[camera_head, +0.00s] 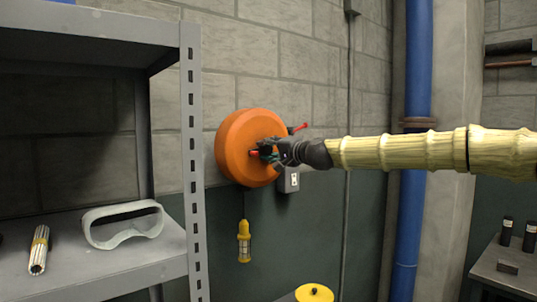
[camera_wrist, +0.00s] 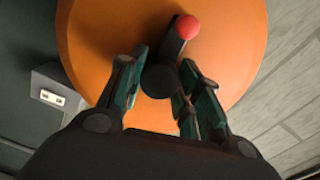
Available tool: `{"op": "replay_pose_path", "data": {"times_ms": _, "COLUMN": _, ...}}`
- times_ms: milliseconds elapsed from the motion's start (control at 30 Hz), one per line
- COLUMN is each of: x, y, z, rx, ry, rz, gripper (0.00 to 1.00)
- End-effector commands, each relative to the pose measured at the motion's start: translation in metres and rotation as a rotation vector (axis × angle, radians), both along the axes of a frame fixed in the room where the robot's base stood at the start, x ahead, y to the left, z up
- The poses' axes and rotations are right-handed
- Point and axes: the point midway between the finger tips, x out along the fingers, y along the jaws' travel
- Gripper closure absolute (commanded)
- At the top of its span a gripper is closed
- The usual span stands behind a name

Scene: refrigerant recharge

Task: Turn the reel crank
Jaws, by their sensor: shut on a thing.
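The round orange reel (camera_head: 236,140) is mounted on the block wall and fills much of the wrist view (camera_wrist: 95,40). Its dark crank (camera_wrist: 174,46) runs from a black hub to a red knob (camera_wrist: 188,27) at the upper end. A red handle (camera_head: 299,128) also sticks out at the reel's right in the head view. My gripper (camera_head: 266,150) is at the reel's face, with its fingers (camera_wrist: 160,78) on either side of the crank's hub end. It is shut on the crank; the exact contact is partly hidden. The red knob lies beyond the fingertips.
A grey shelf (camera_head: 192,150) with white goggles (camera_head: 125,226) stands at left. A blue pipe (camera_head: 408,215) runs vertically behind my arm.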

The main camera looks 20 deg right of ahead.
Motion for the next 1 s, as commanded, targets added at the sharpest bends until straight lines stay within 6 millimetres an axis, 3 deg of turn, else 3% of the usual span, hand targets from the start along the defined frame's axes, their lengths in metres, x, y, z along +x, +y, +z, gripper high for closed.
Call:
{"op": "replay_pose_path", "data": {"times_ms": 767, "x": 0.001, "y": -0.0052, "z": 0.0062, "rx": 0.103, "ry": 0.027, "rz": -0.009, "gripper": 0.9}}
{"op": "replay_pose_path", "data": {"times_ms": 800, "x": 0.001, "y": -0.0053, "z": 0.0062, "rx": 0.103, "ry": 0.027, "rz": -0.01, "gripper": 0.62}}
{"op": "replay_pose_path", "data": {"times_ms": 900, "x": 0.0009, "y": -0.0049, "z": 0.0055, "rx": 0.103, "ry": 0.028, "rz": -0.008, "gripper": 0.44}}
{"op": "replay_pose_path", "data": {"times_ms": 1000, "x": 0.0007, "y": -0.0036, "z": 0.0038, "rx": 0.101, "ry": 0.03, "rz": -0.006, "gripper": 0.43}}
